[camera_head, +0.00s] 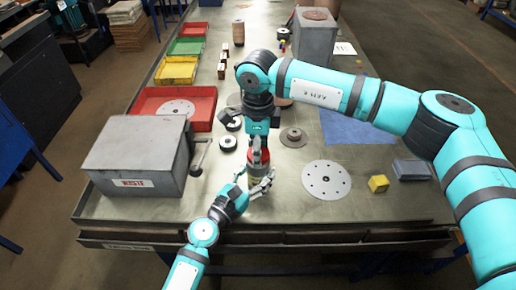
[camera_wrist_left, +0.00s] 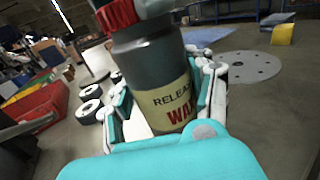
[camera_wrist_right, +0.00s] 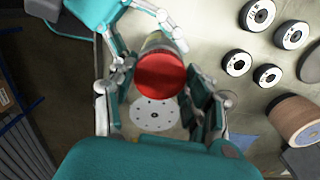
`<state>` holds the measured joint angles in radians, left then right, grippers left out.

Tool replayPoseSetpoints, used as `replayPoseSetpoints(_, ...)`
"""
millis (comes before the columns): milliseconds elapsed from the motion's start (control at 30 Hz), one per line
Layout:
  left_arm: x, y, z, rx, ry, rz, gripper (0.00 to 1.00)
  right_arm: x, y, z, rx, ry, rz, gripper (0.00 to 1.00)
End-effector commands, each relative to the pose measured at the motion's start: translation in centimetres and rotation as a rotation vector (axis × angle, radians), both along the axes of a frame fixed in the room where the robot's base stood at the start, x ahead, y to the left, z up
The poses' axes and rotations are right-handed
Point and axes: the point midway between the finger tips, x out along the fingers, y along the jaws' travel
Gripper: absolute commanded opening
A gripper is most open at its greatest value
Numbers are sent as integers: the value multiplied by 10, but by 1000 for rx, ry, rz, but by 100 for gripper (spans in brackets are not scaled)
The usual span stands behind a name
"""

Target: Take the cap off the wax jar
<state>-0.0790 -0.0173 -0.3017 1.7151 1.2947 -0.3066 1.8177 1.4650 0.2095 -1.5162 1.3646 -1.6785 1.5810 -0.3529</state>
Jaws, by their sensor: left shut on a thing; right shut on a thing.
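The wax jar is a dark grey bottle with a cream label reading "RELEASE WAX" (camera_wrist_left: 148,65). It is held upright or slightly tilted above the near middle of the bench. My left gripper (camera_head: 260,188) is shut around its labelled lower body, and its fingers flank the jar in the left wrist view (camera_wrist_left: 165,110). The ribbed red cap (camera_wrist_left: 117,15) sits at the jar's top; it fills the middle of the right wrist view (camera_wrist_right: 160,75). Whether the cap's thread is loose cannot be told.
A grey box (camera_head: 135,155) with a crank stands left of the jar. Red, green and yellow trays (camera_head: 178,70) line the left edge. Black-rimmed rolls (camera_head: 228,143), a flanged disc (camera_head: 293,137) and a perforated disc (camera_head: 326,181) lie nearby. A yellow block (camera_head: 378,184) lies to the right.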

Motion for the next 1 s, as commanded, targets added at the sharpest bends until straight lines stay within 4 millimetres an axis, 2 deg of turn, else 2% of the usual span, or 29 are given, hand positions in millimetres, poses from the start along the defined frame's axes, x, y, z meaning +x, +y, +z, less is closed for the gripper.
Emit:
replayPoseSetpoints(100, 0, 0, 0, -1, 1, -1, 0, 0, 0, 0, -1, -2, 271, 12)
replayPoseSetpoints(600, 0, 0, 0, -1, 1, -1, 0, 0, -1, 1, -1, 0, 1413, 12)
replayPoseSetpoints(767, 0, 0, 0, -1, 1, -1, 0, 0, -1, 1, -1, 0, 1623, 12)
replayPoseSetpoints(1000, 0, 0, 0, -1, 1, -1, 0, 0, -2, 1, -2, 0, 1638, 12)
